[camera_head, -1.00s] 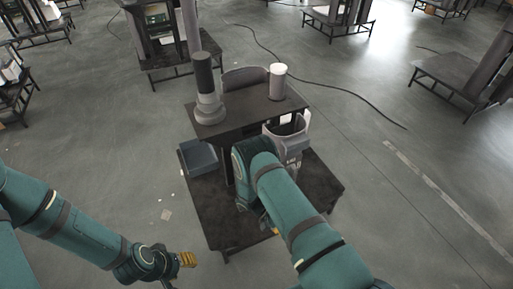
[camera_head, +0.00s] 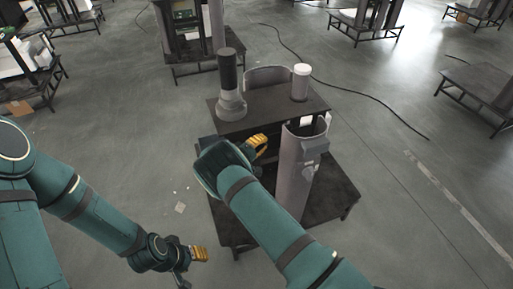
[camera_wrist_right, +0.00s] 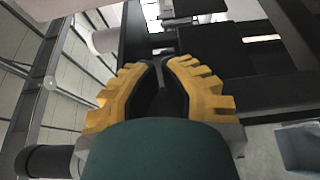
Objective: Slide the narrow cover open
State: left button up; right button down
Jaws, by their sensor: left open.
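A tall grey curved column casing (camera_head: 299,170) stands upright at the right of the near table, with an open top and a small block on its face. I cannot tell which of its parts is the narrow cover. My right gripper (camera_head: 260,145) is just left of the casing, below the upper table's front edge. In the right wrist view its yellow fingers (camera_wrist_right: 160,68) come together at the tips with nothing clearly held. My left gripper (camera_head: 200,254) is open and empty, low over the floor left of the table.
The upper table (camera_head: 217,118) bears a grey cylinder with a black top (camera_head: 230,85), a white-topped cylinder (camera_head: 300,82) and a curved grey panel (camera_head: 268,76). The dark lower table (camera_head: 335,195) has bare space at right. A cable (camera_head: 375,108) crosses the floor.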

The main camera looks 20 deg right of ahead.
jog(key=x, duration=0.5)
jog(key=shift+s+d+p, duration=0.1)
jog(key=shift+s+p, duration=0.25)
jog(key=shift+s, duration=1.8)
jog(key=shift+s+d, duration=0.1)
jog(key=shift+s, duration=0.55)
